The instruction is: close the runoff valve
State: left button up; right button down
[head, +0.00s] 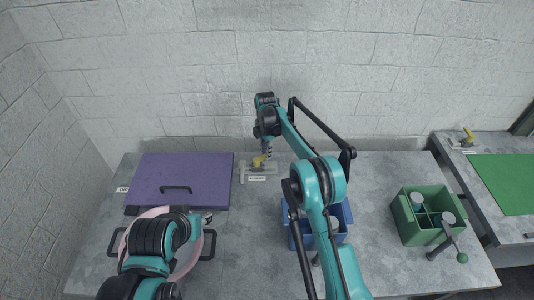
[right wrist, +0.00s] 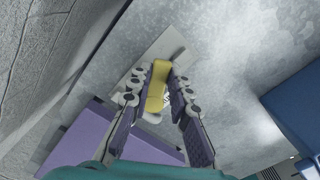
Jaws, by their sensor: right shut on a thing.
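A valve with a yellow handle (head: 259,161) stands at the back of the grey table, beside a small label that I cannot read. My right gripper (head: 267,151) reaches down to it from above. In the right wrist view the yellow handle (right wrist: 157,88) lies between the fingers of my right gripper (right wrist: 155,82), which is shut on it. The valve body below is mostly hidden by the fingers. A second yellow-handled valve (head: 468,134) stands on the side table at the right. My left gripper (head: 207,218) is small and mostly hidden by its arm, over the pink basin.
A purple board (head: 205,170) with a dark handle lies left of the valve. A pink basin (head: 187,262) is in front of it. A blue crate (head: 345,212) stands behind my right arm. A green crate (head: 410,230) with bottles stands at the right. Table between the crates is clear.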

jog(key=n, duration=0.2)
jog(key=w+a+n, duration=0.1)
jog(key=n, duration=0.2)
jog(key=shift+w+a+n+p, duration=0.25)
jog(key=shift+a+n+p, duration=0.05)
jog(key=shift+p, duration=0.1)
jog(key=n, duration=0.2)
jog(key=a+n, duration=0.1)
jog(key=shift+w+a, duration=0.1)
jog(key=shift+w, duration=0.15)
jog(key=shift+a+n+p, duration=0.2)
jog(key=shift+a+n, duration=0.05)
jog(key=shift+n, duration=0.55)
jog(key=shift+a+n+p, duration=0.15)
jog(key=shift+a+n, duration=0.1)
jog(key=shift+n, duration=0.55)
jog(key=c, duration=1.4)
grip_release()
notch_tip(320, 180, up, 12)
